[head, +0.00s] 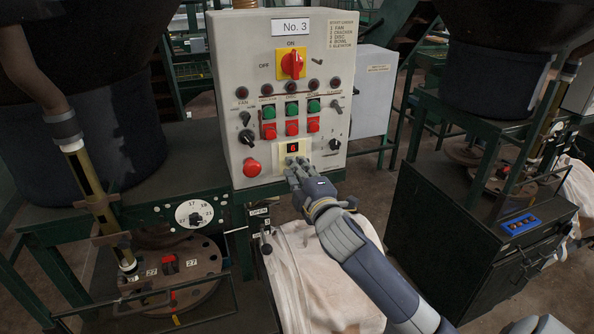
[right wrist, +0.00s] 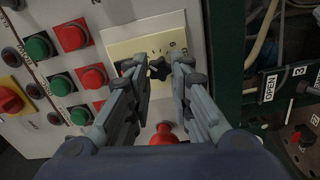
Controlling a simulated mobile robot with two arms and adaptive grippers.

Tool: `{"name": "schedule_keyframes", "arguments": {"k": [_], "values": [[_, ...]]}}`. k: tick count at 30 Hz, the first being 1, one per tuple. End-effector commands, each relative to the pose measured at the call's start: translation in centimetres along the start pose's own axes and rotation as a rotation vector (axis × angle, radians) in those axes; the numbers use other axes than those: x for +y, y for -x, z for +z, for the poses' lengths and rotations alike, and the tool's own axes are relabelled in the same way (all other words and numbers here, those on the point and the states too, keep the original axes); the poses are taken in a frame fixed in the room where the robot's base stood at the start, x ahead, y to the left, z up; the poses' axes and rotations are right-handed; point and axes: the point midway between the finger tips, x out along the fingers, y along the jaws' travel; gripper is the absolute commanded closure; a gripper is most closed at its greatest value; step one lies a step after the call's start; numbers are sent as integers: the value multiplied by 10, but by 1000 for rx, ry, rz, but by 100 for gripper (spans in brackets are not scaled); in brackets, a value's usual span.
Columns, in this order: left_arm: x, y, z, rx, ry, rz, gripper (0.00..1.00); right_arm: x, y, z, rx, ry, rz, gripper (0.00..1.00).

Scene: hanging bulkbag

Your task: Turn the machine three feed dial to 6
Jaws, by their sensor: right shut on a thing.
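The No. 3 machine's grey control box (head: 232,60) stands in the middle of the head view. Low on its front is a cream plate (head: 306,146) with a small display showing a red 6 (head: 293,149). My right gripper (head: 294,163) reaches up to the plate just below the display and hides the dial there. In the right wrist view, the black feed dial (right wrist: 159,68) sits on the cream plate between the two fingertips (right wrist: 158,72), which are shut on it. My left gripper is not in view.
A red mushroom button (head: 252,168) sits left of the plate. Red and green buttons (head: 291,118) and a red-yellow switch (head: 291,65) are above. A pale bag (head: 318,270) hangs below the box. A round numbered dial (head: 194,214) is on the green frame at left.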

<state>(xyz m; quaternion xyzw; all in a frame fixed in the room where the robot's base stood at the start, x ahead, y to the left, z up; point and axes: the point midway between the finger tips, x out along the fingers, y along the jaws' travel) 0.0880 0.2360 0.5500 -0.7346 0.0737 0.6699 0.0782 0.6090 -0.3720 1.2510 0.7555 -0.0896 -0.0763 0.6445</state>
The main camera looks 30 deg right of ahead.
Motion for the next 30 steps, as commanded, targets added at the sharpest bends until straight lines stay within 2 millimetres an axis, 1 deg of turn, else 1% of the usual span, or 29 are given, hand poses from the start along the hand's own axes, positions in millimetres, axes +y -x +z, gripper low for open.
{"name": "schedule_keyframes", "arguments": {"k": [1,3,13,17,20,30], "values": [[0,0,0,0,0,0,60,0,0,0,-1,1,0,73],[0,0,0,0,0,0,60,0,0,0,-1,1,0,60],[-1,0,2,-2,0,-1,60,0,1,0,0,1,-1,60],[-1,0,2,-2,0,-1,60,-1,9,0,1,2,-1,60],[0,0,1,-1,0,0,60,-2,22,0,1,1,-2,60],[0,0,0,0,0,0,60,-2,85,0,0,0,-3,60]]}}
